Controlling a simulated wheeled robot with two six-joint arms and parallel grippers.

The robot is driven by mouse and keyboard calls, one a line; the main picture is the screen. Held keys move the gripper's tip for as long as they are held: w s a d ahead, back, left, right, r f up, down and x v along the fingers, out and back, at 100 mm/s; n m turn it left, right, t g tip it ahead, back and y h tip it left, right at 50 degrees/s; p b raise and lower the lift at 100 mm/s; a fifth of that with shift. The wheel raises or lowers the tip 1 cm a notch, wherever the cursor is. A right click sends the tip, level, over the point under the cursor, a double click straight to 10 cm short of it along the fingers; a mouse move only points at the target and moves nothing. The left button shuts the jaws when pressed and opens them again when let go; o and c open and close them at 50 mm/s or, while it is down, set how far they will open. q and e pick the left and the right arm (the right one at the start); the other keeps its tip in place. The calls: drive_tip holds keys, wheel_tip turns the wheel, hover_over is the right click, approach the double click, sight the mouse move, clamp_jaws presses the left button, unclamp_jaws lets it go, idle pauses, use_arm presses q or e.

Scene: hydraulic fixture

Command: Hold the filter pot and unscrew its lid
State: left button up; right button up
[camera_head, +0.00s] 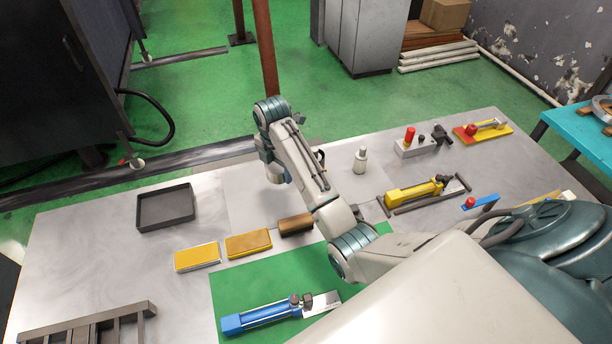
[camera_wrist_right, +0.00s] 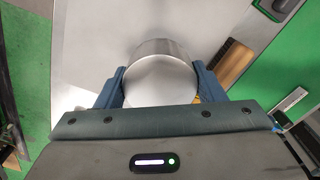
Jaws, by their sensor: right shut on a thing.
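The filter pot is a round silver metal cylinder with a smooth, flat top (camera_wrist_right: 160,82). In the right wrist view it sits between the two blue fingers of my right gripper (camera_wrist_right: 160,88), which is shut on it. I cannot make out the seam between lid and pot, so how much of the grip is on the lid is unclear. In the head view my right gripper (camera_head: 276,172) points down over the far middle of the table, with a little silver showing under it. My left gripper is not in view.
A black tray (camera_head: 137,210) lies to the left. Yellow blocks (camera_head: 198,258) and a brown brush (camera_head: 296,225) lie in front of my gripper. A blue cylinder (camera_head: 262,316) lies on the green mat (camera_head: 232,288). A pale bottle (camera_head: 360,160) and a yellow cylinder (camera_head: 412,193) are to the right.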

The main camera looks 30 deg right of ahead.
drive_tip(key=p, duration=0.2)
hover_over(282, 197)
wheel_tip(282, 197, down, 6)
drive_tip(key=shift+a+r, duration=0.1)
wheel_tip(282, 197, down, 4)
drive_tip(key=shift+f+p, duration=0.1)
drive_tip(key=shift+p, duration=0.6)
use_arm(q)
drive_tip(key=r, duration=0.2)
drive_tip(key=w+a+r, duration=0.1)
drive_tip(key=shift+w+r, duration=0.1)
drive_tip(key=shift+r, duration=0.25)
use_arm(e)
drive_tip(key=shift+f, duration=0.1)
drive_tip(key=o, duration=1.1)
drive_tip(key=shift+f, duration=0.1)
